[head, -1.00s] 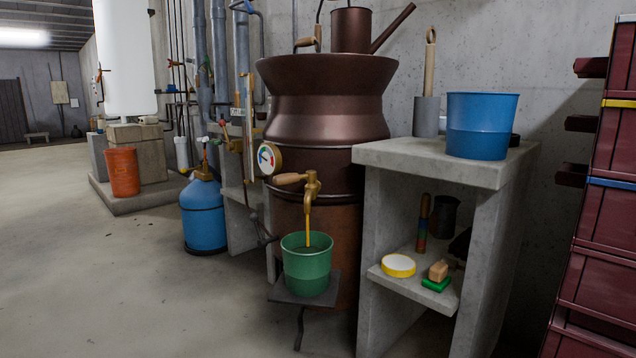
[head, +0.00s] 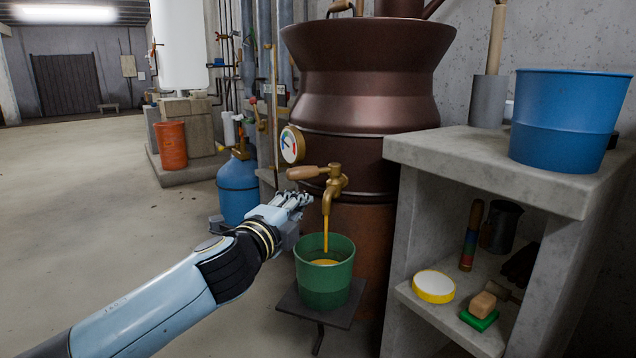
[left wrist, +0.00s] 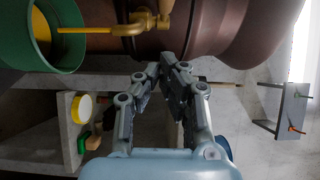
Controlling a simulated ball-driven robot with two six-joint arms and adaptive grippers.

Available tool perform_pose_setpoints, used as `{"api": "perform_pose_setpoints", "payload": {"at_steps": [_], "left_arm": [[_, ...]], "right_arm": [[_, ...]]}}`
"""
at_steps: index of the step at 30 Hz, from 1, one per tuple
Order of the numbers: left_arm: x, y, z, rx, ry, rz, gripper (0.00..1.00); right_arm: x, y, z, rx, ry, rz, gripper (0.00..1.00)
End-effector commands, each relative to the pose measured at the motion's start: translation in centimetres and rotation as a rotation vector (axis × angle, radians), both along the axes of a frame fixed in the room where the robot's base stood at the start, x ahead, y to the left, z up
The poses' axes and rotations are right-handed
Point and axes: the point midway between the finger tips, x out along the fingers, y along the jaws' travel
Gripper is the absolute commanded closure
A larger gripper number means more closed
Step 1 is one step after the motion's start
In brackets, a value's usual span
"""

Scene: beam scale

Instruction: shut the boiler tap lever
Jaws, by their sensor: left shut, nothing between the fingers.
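The copper boiler (head: 375,95) stands against the wall. Its brass tap (head: 335,185) has a wooden lever (head: 304,172) pointing left. An amber stream runs from the spout into the green bucket (head: 324,280), which holds some amber liquid. The tap (left wrist: 135,24) and bucket (left wrist: 60,40) also show sideways in the left wrist view. My left gripper (head: 303,200) is shut and empty, just below and left of the lever, apart from it as far as I can tell. Its fingers (left wrist: 160,72) come together in the left wrist view. My right gripper is not in view.
The bucket stands on a dark plate (head: 290,304) below the tap. A round gauge (head: 292,144) sits above the lever. A concrete shelf (head: 450,148) stands right, bearing a blue bucket (head: 568,115). A blue gas bottle (head: 238,188) stands behind my arm. The floor at left is clear.

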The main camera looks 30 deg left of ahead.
Motion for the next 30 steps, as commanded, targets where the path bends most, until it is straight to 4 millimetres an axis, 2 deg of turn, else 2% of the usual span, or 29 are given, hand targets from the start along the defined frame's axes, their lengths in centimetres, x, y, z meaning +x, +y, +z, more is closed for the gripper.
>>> {"api": "perform_pose_setpoints", "payload": {"at_steps": [7, 12, 19, 30], "left_arm": [[5.2, 1.0, 0.0, -0.004, -0.002, 0.002, 1.00], [8.5, 1.8, -0.1, -0.002, 0.000, 0.002, 1.00], [9.9, 4.3, -0.2, 0.000, 0.002, 0.001, 1.00], [10.2, 4.8, 0.0, -0.002, 0.001, 0.001, 1.00]], "right_arm": [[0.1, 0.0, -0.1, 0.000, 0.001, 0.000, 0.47], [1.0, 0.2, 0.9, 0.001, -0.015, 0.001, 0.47], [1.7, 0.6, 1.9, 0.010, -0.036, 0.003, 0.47], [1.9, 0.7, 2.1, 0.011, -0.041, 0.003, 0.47]]}}
